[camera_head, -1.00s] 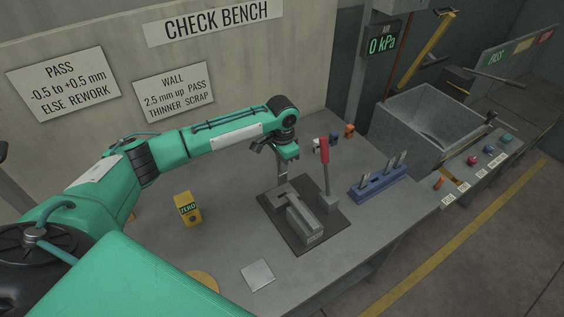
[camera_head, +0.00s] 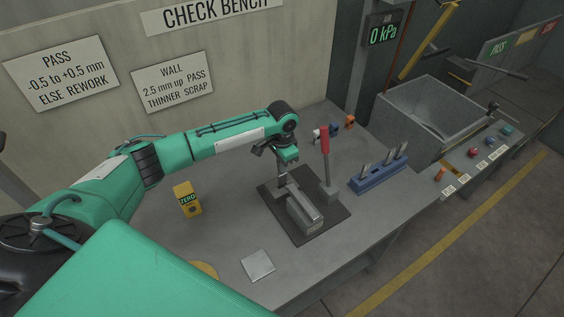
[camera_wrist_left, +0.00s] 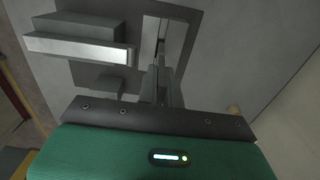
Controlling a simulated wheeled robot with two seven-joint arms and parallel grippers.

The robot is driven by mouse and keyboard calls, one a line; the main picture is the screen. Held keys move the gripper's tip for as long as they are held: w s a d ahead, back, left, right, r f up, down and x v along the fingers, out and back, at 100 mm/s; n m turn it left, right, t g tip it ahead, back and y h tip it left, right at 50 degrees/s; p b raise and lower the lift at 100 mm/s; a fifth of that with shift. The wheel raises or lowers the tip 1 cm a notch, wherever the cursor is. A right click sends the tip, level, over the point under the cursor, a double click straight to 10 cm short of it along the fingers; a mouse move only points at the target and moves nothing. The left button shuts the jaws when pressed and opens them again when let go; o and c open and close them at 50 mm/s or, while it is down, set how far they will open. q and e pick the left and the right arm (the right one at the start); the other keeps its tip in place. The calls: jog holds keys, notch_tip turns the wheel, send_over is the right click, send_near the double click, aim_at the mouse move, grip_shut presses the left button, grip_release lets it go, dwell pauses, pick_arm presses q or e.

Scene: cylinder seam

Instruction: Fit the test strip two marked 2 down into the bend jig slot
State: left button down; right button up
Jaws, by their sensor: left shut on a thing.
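The bend jig (camera_head: 304,214) is a grey metal block on a dark plate on the bench. It also shows in the left wrist view (camera_wrist_left: 80,47). My left gripper (camera_head: 283,173) points down over the back left part of the jig, shut on a thin grey strip (camera_wrist_left: 162,50). The strip is mostly hidden by the fingers, and its mark cannot be read. Its lower end is close to the jig; I cannot tell whether it is inside the slot. My right gripper is not in view.
A red-handled lever (camera_head: 325,145) stands just right of the jig. A blue rack (camera_head: 378,179) with several upright strips is further right. A yellow ZERO block (camera_head: 187,200) and a pale square plate (camera_head: 258,265) lie on the bench. A grey bin (camera_head: 432,112) is beyond.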

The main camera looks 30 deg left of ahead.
pick_arm(q)
jog(key=shift+f, duration=0.1)
jog(key=shift+p, duration=0.45)
dwell(0.7)
dwell(0.6)
jog(key=shift+p, duration=0.5)
dwell(0.4)
jog(key=shift+f, duration=0.3)
jog(key=shift+f+p, duration=0.1)
jog(key=shift+p, duration=0.2)
dwell(0.5)
jog(key=shift+f, duration=0.35)
jog(key=shift+f, duration=0.1)
dwell(0.6)
